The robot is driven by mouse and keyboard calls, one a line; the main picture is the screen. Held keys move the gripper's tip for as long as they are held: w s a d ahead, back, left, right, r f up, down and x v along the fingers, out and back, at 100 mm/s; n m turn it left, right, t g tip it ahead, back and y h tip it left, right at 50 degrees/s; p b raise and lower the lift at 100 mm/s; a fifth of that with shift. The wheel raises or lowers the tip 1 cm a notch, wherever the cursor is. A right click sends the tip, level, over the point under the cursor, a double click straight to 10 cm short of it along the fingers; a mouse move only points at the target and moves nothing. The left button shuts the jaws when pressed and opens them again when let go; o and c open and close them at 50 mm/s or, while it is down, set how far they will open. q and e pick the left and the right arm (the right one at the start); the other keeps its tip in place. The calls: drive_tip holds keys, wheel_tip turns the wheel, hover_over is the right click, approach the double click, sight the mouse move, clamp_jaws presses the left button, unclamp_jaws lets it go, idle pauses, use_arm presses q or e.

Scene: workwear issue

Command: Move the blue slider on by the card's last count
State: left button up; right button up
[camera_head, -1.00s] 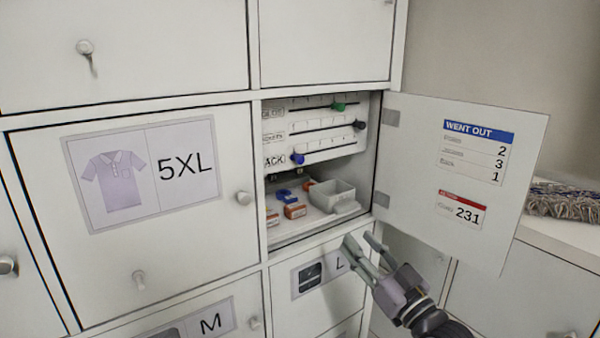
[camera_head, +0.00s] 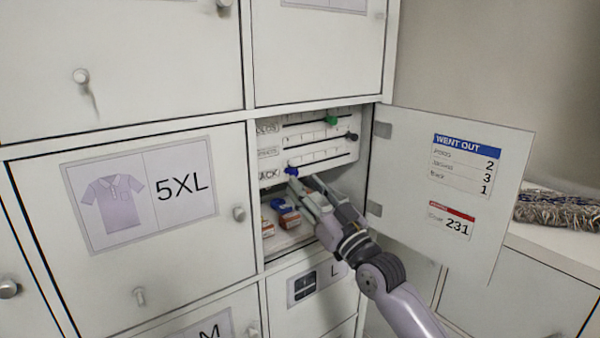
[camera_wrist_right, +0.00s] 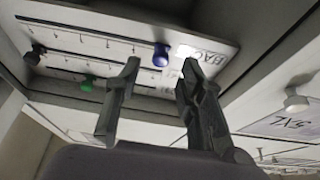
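The blue slider (camera_head: 291,171) sits near the left end of the lowest track, beside the BACK label, on the white panel (camera_head: 350,151) inside the open locker. It also shows in the wrist view (camera_wrist_right: 161,54). The card (camera_head: 464,163) on the open door is headed WENT OUT and lists 2, 3 and 1, with 1 last, in the row that seems to read Back. My right gripper (camera_head: 298,182) is open, with its fingers inside the locker just below the blue slider. In the wrist view its fingertips (camera_wrist_right: 157,75) are apart with nothing between them. My left gripper is not in view.
A green slider (camera_head: 331,120) and a dark slider (camera_head: 351,136) sit on the upper tracks, toward the right. The open door (camera_head: 400,200) stands to the right of my arm. A second card reads 231.

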sight(296, 174)
drive_tip(key=shift+x, duration=1.55)
clamp_jaws()
